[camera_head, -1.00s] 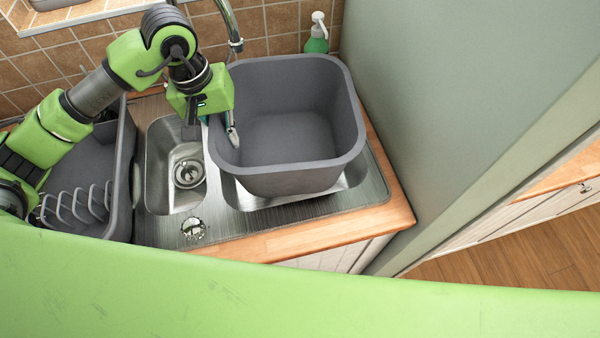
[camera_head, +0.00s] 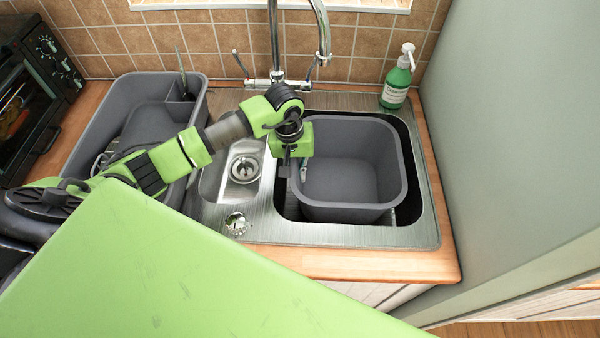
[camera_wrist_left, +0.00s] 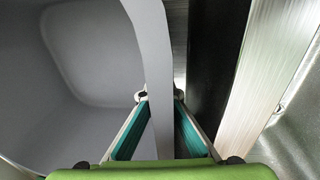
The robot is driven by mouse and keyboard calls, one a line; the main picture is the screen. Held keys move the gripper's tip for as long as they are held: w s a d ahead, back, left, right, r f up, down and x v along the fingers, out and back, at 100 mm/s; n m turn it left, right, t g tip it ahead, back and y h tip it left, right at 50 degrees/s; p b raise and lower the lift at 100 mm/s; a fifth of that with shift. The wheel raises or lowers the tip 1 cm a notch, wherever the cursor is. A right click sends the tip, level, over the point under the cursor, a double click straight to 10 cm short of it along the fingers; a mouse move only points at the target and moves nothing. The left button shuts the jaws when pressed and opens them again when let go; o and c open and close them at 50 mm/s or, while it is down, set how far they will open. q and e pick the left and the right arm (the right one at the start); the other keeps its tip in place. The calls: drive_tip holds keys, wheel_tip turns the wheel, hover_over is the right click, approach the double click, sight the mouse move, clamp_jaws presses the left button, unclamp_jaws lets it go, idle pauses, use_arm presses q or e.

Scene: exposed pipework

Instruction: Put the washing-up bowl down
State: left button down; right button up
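The grey washing-up bowl (camera_head: 350,170) is down inside the large right-hand basin of the steel sink (camera_head: 310,234), upright, with its rim near the sink's top. I cannot tell whether its base touches the basin floor. My left gripper (camera_head: 297,172) is at the bowl's left rim. In the left wrist view the bowl's wall (camera_wrist_left: 158,70) runs between the fingertips of the left gripper (camera_wrist_left: 159,97), which are closed against both sides of it. The bowl's inside looks empty. My right gripper is not in view.
A small basin with a drain (camera_head: 245,168) is left of the bowl. A grey dish rack (camera_head: 135,95) stands further left. A tap (camera_head: 276,45) rises behind, a green soap bottle (camera_head: 397,82) stands back right, and a pale green wall panel (camera_head: 500,130) borders the right.

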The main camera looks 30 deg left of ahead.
use_arm(q)
drive_tip(key=shift+f, duration=0.75)
drive_tip(key=c, duration=2.3)
unclamp_jaws()
drive_tip(key=shift+r, duration=0.25)
drive_tip(key=r, duration=0.3)
drive_tip(key=r+b, duration=0.1)
drive_tip(key=r, duration=0.3)
drive_tip(key=a+r+b, duration=0.1)
drive_tip(key=r, duration=0.2)
drive_tip(key=shift+s+a+r, duration=0.1)
drive_tip(key=shift+s+r, duration=0.2)
drive_tip(key=shift+r, duration=0.55)
